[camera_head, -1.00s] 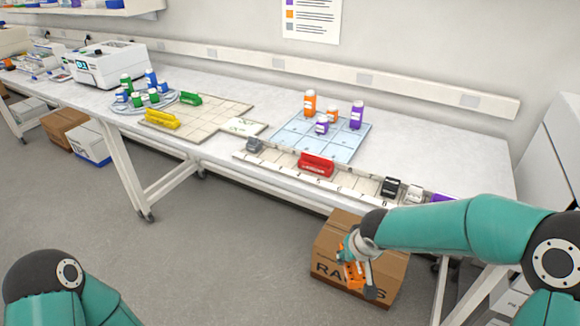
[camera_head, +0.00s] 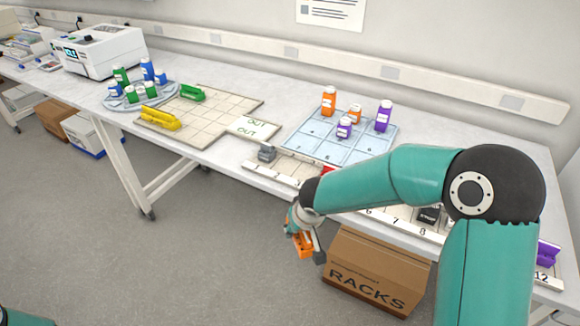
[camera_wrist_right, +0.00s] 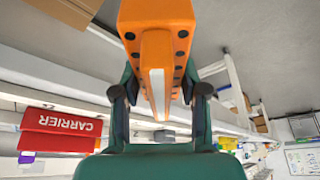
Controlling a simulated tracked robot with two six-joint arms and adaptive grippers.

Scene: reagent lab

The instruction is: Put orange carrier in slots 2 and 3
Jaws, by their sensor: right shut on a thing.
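The orange carrier (camera_head: 303,246) is held in my right gripper (camera_head: 300,232), in the air in front of the bench edge, below the left part of the numbered slot rail. In the right wrist view the orange carrier (camera_wrist_right: 157,25) sits between the fingers of my right gripper (camera_wrist_right: 158,92). The slot rail (camera_head: 283,171) runs along the bench's front edge; its left end with the low numbers shows bare tiles right of a grey block (camera_head: 267,153). A red carrier (camera_head: 327,169) on the rail is mostly hidden by my right arm; it shows in the right wrist view (camera_wrist_right: 60,131). My left gripper is out of view.
A blue gridded mat (camera_head: 300,141) with orange and purple bottles lies behind the rail. A dark block (camera_head: 428,215) and a purple carrier (camera_head: 547,253) sit farther right along the rail. A cardboard box (camera_head: 375,270) stands below the bench. Yellow (camera_head: 160,118) and green (camera_head: 192,92) carriers lie left.

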